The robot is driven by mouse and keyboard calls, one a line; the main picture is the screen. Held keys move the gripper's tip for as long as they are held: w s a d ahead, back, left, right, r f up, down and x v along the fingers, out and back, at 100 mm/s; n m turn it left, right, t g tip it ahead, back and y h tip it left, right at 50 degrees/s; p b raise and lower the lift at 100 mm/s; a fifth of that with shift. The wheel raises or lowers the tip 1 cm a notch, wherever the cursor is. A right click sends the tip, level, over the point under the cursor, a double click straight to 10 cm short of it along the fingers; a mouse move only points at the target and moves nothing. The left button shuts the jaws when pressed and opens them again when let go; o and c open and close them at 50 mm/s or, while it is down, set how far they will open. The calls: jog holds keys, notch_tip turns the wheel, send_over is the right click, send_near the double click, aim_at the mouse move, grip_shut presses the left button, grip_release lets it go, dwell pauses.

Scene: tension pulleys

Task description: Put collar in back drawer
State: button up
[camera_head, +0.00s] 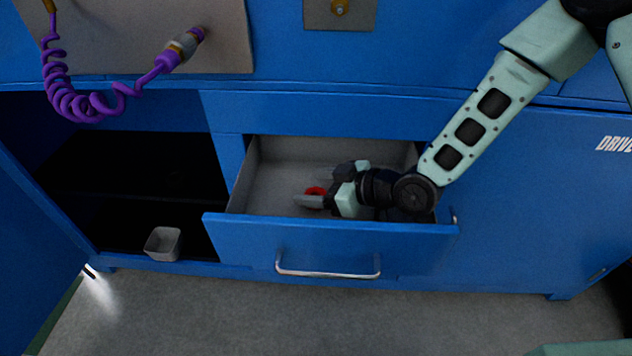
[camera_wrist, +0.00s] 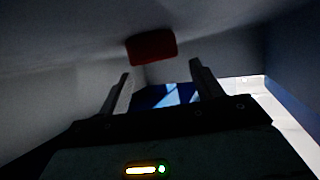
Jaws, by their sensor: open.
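The collar is a small red piece (camera_head: 315,190) inside the open drawer (camera_head: 330,236), low near the drawer floor. My gripper (camera_head: 312,186) reaches into the drawer from the right, and its jaws are open around or beside the collar. In the wrist view the collar (camera_wrist: 152,48) shows as a dark red block just past the tips of my two spread fingers (camera_wrist: 160,70). No finger visibly touches it there. The drawer interior is dim in that view, and my wrist hides part of the drawer's right side in the head view.
The drawer front has a silver handle (camera_head: 328,272). To the left is an open dark cabinet with a small grey bin (camera_head: 163,243). A purple coiled hose (camera_head: 90,104) hangs above. The grey floor (camera_head: 330,320) in front is clear.

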jog(key=v, duration=0.7)
jog(key=shift+d+r+p, duration=0.25)
jog(key=shift+r+p, duration=0.1)
jog(key=shift+r, duration=0.15)
